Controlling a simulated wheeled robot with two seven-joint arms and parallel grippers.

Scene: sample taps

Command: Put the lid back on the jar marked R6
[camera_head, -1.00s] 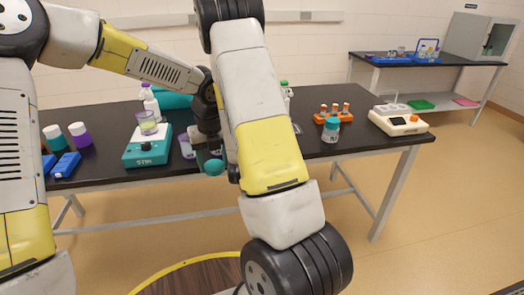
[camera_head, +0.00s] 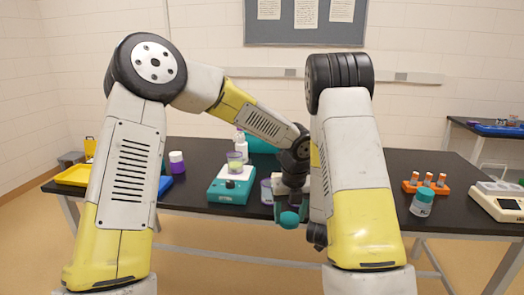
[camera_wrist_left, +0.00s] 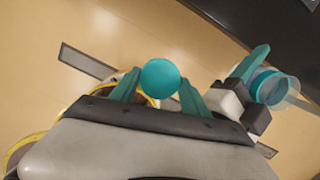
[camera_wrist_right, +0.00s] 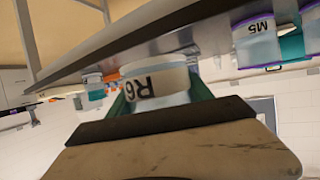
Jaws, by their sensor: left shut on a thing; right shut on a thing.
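My left gripper (camera_head: 290,214) is shut on a round teal lid (camera_head: 289,220), in front of the bench's front edge. The lid also shows between the fingers in the left wrist view (camera_wrist_left: 160,78). My right gripper is shut on the jar marked R6 (camera_wrist_right: 155,84), which shows up close between its fingers in the right wrist view. In the left wrist view a clear jar with teal in it (camera_wrist_left: 273,88) is at my right gripper's fingers, beside the lid and apart from it. In the head view my right arm hides the right gripper.
A teal scale (camera_head: 231,190) with a cup stands on the black bench. A teal-capped jar (camera_head: 421,202), an orange tube rack (camera_head: 426,187) and a white device (camera_head: 500,200) stand at the right. A jar marked M5 (camera_wrist_right: 256,42) is near the bench edge.

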